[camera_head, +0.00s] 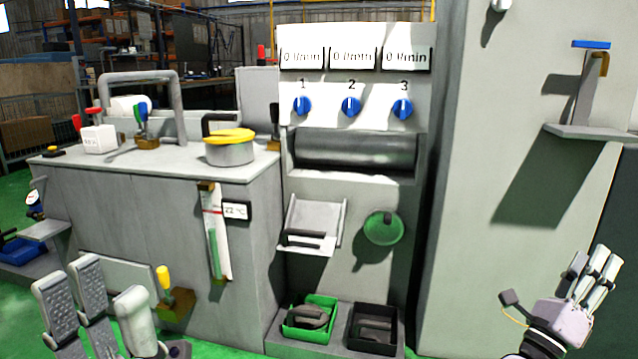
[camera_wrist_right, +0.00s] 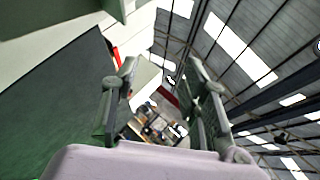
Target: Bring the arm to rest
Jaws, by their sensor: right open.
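My left gripper (camera_head: 97,284) is at the lower left of the head view, fingers pointing up. Its ribbed fingers stand apart with nothing between them, in front of the grey cabinet. My right gripper (camera_head: 592,272) is at the lower right, raised in front of the pale machine side wall. In the right wrist view its fingers (camera_wrist_right: 160,95) are spread apart and empty, with roof beams and distant shelving behind. Both grippers are clear of the objects. Most of both arms lies outside the head view.
A green bin (camera_head: 310,334) and a black bin (camera_head: 373,345) stand low in the middle. A grey pot (camera_head: 230,152) sits on the cabinet top. A small wall shelf (camera_head: 592,132) juts out above my right gripper.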

